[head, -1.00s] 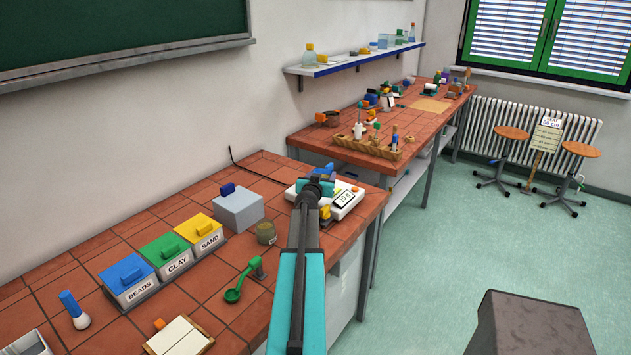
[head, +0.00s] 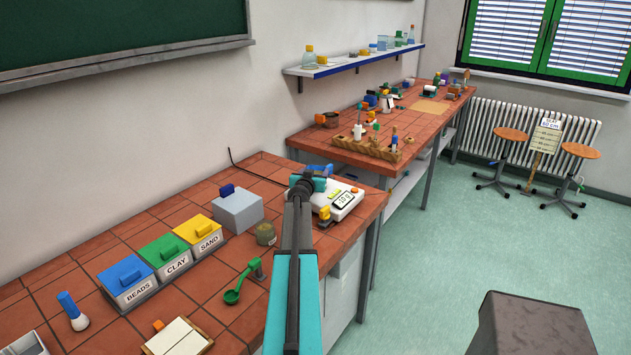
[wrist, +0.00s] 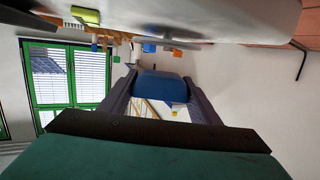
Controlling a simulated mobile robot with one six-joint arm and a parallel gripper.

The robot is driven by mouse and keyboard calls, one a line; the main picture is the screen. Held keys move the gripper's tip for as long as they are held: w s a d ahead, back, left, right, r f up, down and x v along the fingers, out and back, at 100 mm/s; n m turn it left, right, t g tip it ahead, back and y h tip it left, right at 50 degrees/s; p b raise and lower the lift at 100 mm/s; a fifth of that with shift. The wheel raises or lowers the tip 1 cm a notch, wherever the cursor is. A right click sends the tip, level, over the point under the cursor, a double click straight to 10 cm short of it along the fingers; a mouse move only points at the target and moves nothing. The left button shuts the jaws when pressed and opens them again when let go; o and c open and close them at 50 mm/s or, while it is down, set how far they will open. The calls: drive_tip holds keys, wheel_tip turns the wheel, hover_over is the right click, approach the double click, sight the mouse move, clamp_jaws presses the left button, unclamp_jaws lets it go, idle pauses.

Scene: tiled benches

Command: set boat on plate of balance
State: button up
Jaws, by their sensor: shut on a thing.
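The balance (head: 345,203) is a white box with a lit display, near the right end of the near bench in the head view. The digits are too small to read surely. My gripper (head: 308,181) is at the balance's left side, seen from behind, with its fingertips mostly hidden by my arm. A blue piece, apparently part of the boat (head: 319,168), shows just beyond it. In the wrist view, my gripper (wrist: 163,100) has its fingers on both sides of a blue piece of the boat (wrist: 162,88).
Lidded boxes for beads (head: 126,283), clay (head: 166,257) and sand (head: 201,233) stand left on the bench. A yellow-and-grey item (head: 324,215) is at the balance's front.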

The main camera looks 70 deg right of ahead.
drive_tip(key=shift+f+b, duration=0.8)
drive_tip(key=shift+f, duration=0.95)
drive_tip(key=shift+f, duration=0.15)
drive_tip(key=o, duration=1)
drive_tip(key=shift+a, duration=0.1)
drive_tip(key=v, duration=1.1)
drive_tip(key=shift+a+r, duration=0.25)
drive_tip(key=shift+a, duration=0.1)
drive_tip(key=shift+s, duration=0.1)
